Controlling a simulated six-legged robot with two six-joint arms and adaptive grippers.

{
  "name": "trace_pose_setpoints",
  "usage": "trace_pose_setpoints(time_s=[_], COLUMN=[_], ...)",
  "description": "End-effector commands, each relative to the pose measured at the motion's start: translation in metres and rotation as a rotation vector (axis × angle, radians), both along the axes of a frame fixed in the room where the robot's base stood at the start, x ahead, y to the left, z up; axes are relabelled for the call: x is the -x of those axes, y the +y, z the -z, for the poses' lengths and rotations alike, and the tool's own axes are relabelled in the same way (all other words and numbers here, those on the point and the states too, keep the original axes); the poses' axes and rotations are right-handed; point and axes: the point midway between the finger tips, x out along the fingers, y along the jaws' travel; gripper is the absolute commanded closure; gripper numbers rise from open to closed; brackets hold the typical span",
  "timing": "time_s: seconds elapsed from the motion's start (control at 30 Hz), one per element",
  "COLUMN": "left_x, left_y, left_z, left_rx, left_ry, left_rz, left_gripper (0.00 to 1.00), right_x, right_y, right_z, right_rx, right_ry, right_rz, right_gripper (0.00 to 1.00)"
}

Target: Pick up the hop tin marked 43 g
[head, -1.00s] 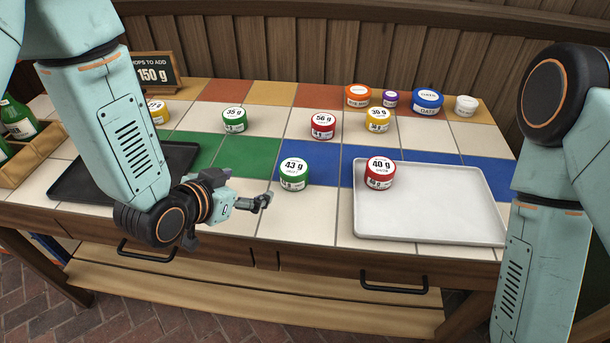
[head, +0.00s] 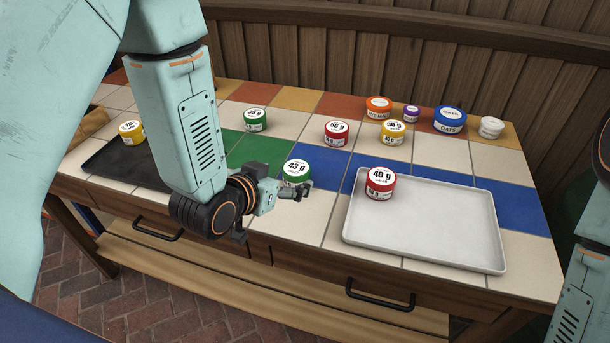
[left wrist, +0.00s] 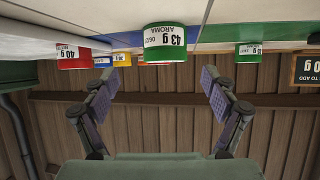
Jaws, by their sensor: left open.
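The green hop tin marked 43 g (head: 296,168) stands upright on the tiled table, left of the white tray. In the left wrist view the tin (left wrist: 165,45) appears upside down, centred beyond and between the two fingers. My left gripper (head: 298,190) is at the near side of the tin, its fingertips overlapping the tin's lower front in the head view. In the left wrist view my left gripper (left wrist: 158,88) is open and empty, its fingers wide apart. Whether the fingers touch the tin cannot be told. My right gripper is out of view.
A red 40 g tin (head: 380,184) stands on the white tray (head: 440,225). A red 56 g tin (head: 336,133), a green tin (head: 255,120) and a yellow tin (head: 392,132) stand farther back. A black tray (head: 110,160) lies at left. White tiles around the 43 g tin are clear.

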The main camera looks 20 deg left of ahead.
Motion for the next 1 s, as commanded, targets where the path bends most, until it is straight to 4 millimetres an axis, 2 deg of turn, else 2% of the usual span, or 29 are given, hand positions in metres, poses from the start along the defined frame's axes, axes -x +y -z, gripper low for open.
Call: trace_pose_setpoints(time_s=[0.53,0.83,1.0], left_x=[-0.058,-0.062,-0.062], left_y=[-0.015,-0.018,-0.018], left_z=[0.031,0.032,0.032], left_rx=[-0.001,0.0,0.0], left_ry=[0.0,0.0,0.0], left_rz=[0.0,0.0,0.0], left_gripper=[0.15,0.15,0.28], right_x=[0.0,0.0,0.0], right_y=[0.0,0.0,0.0], right_z=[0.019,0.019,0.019], right_rx=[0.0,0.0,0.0], right_ry=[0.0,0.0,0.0], right_rz=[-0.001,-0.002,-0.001], right_gripper=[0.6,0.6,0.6])
